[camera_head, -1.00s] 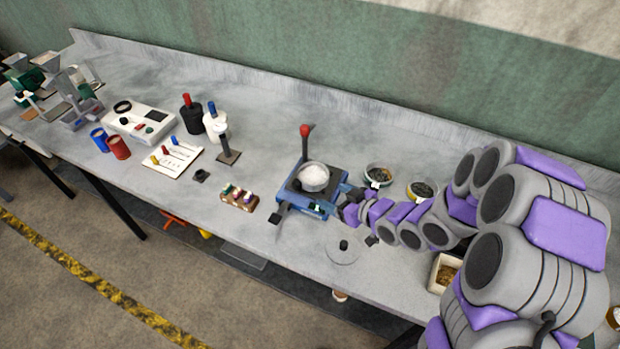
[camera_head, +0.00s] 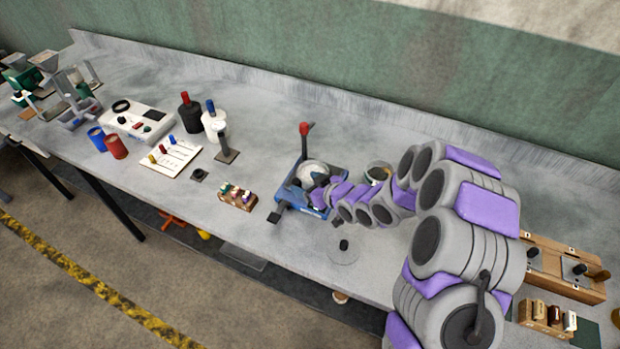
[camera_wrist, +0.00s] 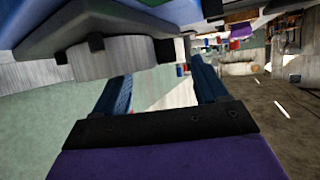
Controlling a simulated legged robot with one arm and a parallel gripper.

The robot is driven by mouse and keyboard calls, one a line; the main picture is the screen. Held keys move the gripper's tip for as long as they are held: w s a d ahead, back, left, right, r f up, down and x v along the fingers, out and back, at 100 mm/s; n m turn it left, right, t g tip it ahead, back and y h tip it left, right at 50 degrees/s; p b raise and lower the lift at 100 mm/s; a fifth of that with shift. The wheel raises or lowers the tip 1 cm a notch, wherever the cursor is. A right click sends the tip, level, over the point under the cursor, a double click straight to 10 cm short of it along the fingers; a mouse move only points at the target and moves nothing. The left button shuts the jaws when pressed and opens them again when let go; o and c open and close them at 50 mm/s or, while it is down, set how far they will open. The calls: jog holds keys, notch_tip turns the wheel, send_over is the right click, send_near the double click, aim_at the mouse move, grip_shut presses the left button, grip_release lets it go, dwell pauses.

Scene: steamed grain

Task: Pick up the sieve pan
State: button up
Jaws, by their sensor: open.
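A round, shallow pan with a pale filling (camera_head: 311,172) sits on the blue device (camera_head: 292,194) near the middle of the bench; I take it for the sieve pan. My gripper (camera_head: 319,183) is at the pan's right front side and hides part of it. In the wrist view my gripper (camera_wrist: 163,82) has its two dark blue fingers spread, with nothing held between them. Whether a finger touches the pan cannot be told. A blue body with grey parts (camera_wrist: 115,57) fills the upper left of the wrist view, very close.
A red-knobbed post (camera_head: 304,130) rises behind the pan. A bowl (camera_head: 378,170) stands to the right, partly behind my arm. A clear disc with a black knob (camera_head: 343,246) lies in front. A small block rack (camera_head: 238,197) is left of the blue device.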

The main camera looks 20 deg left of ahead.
aim_at(300, 182)
jog(key=x, duration=0.4)
jog(key=shift+a+f, duration=0.1)
jog(key=shift+a, duration=0.05)
jog(key=c, duration=0.5)
grip_shut()
dwell(0.4)
